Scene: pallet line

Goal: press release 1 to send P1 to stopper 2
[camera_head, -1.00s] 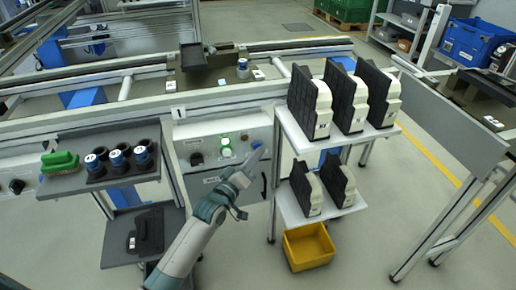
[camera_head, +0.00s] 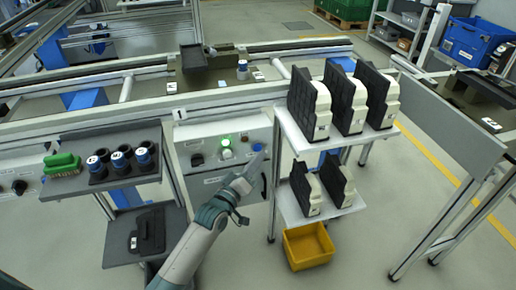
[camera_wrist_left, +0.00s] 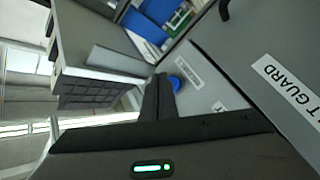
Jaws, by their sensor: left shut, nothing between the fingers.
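The control box (camera_head: 212,183) under the "1" sign (camera_head: 179,113) has a dark knob (camera_head: 197,159), a green lit button (camera_head: 227,153) and a blue button (camera_head: 257,147). The blue button also shows in the left wrist view (camera_wrist_left: 175,83), beside a label I cannot read fully. My left gripper (camera_head: 255,165) is shut and empty, its tip just below the blue button in the head view. Its dark fingers (camera_wrist_left: 155,98) end close to the button; I cannot tell whether they touch. A dark carrier (camera_head: 203,77) sits on the conveyor behind; no P1 marking is legible. My right gripper is out of view.
A white shelf rack (camera_head: 290,135) with black-and-white parts stands right of the control box, close to my left gripper. A yellow bin (camera_head: 308,247) is below it. A grey shelf (camera_head: 100,185) with several cylinders and a green-handled item is left.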

